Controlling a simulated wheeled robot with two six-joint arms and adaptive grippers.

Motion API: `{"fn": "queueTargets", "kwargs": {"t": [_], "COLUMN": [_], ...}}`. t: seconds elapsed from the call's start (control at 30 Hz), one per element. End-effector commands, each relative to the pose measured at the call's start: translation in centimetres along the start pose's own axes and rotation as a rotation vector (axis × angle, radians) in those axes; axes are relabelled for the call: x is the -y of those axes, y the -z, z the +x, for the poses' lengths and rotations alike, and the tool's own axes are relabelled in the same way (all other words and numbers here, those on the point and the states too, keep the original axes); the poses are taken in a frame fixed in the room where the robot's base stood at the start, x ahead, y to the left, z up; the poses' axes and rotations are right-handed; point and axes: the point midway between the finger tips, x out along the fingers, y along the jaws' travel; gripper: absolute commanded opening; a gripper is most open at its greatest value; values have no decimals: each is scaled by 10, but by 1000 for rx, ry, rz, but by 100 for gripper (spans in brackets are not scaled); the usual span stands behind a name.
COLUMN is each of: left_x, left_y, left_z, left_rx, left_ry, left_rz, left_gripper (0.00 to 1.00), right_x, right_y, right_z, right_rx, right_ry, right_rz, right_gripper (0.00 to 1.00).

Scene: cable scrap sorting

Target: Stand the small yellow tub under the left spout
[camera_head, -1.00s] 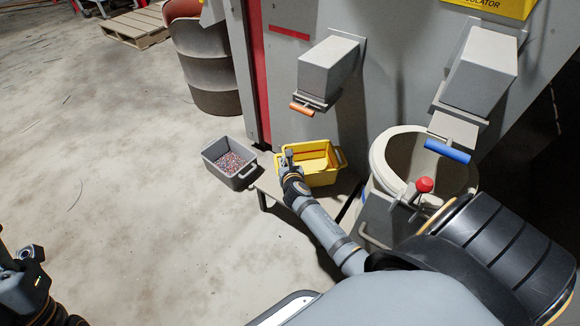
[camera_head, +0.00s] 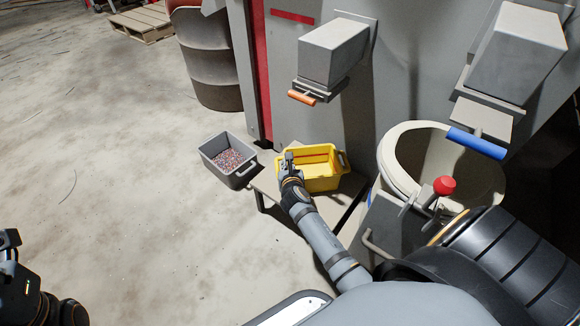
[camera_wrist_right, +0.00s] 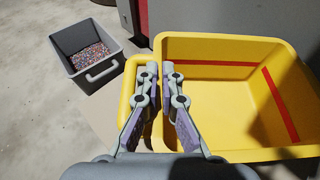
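The yellow tub (camera_head: 322,182) stands upright on a low grey bench below the left spout (camera_head: 333,55), which has an orange handle (camera_head: 302,97). In the picture the tub lies under this spout; exact alignment is hard to tell. It looks empty, with a red line inside, and shows large in the right wrist view (camera_wrist_right: 225,100). My right gripper (camera_head: 289,160) is at the tub's left end. In the wrist view its fingers (camera_wrist_right: 160,78) are close together, pinching the tub's left wall beside the handle loop. My left gripper (camera_head: 10,245) is at the left edge, empty-looking, its fingers unclear.
A grey tub (camera_head: 240,179) of coloured granules stands on the floor left of the bench (camera_head: 268,186). Right of the bench are a pale round bin (camera_head: 392,170), a red-knobbed lever (camera_head: 444,186) and a second spout with a blue handle (camera_head: 476,143).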

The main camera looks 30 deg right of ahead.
Motion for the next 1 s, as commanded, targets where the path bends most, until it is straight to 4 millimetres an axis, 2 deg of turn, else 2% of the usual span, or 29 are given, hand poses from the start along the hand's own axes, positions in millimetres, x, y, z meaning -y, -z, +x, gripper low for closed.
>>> {"fn": "queueTargets", "kwargs": {"t": [0.2,0.4,0.73,0.87,1.0], "left_x": [0,0,0,4,8], "left_y": [0,0,0,1,5], "left_z": [0,0,2,22,50], "left_rx": [1,1,1,1,-5], "left_ry": [0,0,0,6,9], "left_rz": [0,0,0,-6,-21], "left_gripper": [40,40,40,40,40], "right_x": [0,0,0,0,0], "right_y": [1,1,-2,-6,-8], "right_z": [1,1,0,-22,-60], "right_rx": [2,0,1,-3,-6], "right_ry": [0,0,0,-1,0], "right_rz": [0,1,0,1,2], "right_gripper": [0,28,28,28,28]}}
